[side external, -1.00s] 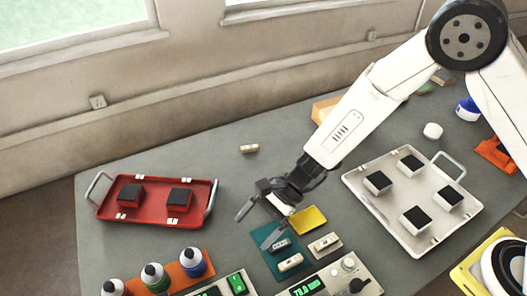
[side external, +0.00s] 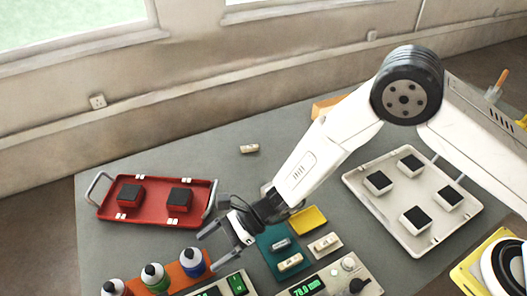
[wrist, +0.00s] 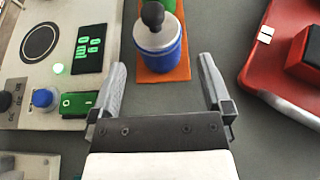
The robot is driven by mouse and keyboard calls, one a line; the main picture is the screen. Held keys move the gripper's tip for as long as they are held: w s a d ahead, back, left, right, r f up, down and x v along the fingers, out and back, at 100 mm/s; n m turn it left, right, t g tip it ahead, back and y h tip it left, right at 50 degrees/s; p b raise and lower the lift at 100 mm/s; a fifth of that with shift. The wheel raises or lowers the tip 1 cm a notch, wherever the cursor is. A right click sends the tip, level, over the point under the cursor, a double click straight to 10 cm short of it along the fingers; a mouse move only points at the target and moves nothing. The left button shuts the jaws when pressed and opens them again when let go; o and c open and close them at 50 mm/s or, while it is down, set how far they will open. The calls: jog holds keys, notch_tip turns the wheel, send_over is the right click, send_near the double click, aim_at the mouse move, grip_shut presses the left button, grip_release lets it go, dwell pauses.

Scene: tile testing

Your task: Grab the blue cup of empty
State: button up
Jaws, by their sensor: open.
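A blue bottle (side external: 193,264) with a white shoulder and dark cap stands at the right end of the orange holder (side external: 171,274). In the wrist view, the blue bottle (wrist: 157,52) is upright just beyond my fingertips, roughly centred between them. My gripper (side external: 224,238) is open and empty, just right of and above the bottle in the side view. In the wrist view, my gripper (wrist: 163,72) has its fingers spread wide, apart from the bottle. The task speaks of a cup; the blue thing by my gripper looks like a capped bottle.
A green bottle (side external: 155,278) stands beside the blue one. The red tray (side external: 152,212) lies behind. A scale with a green display (wrist: 60,20) lies left in the wrist view. A teal mat (side external: 268,262) and the white tray (side external: 370,212) lie to the right.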

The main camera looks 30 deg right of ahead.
aim_at(193, 263)
jog(key=shift+a+f, duration=0.1)
jog(key=shift+a, duration=0.1)
jog(key=shift+x, duration=2.5)
jog(key=shift+s, duration=0.1)
grip_shut()
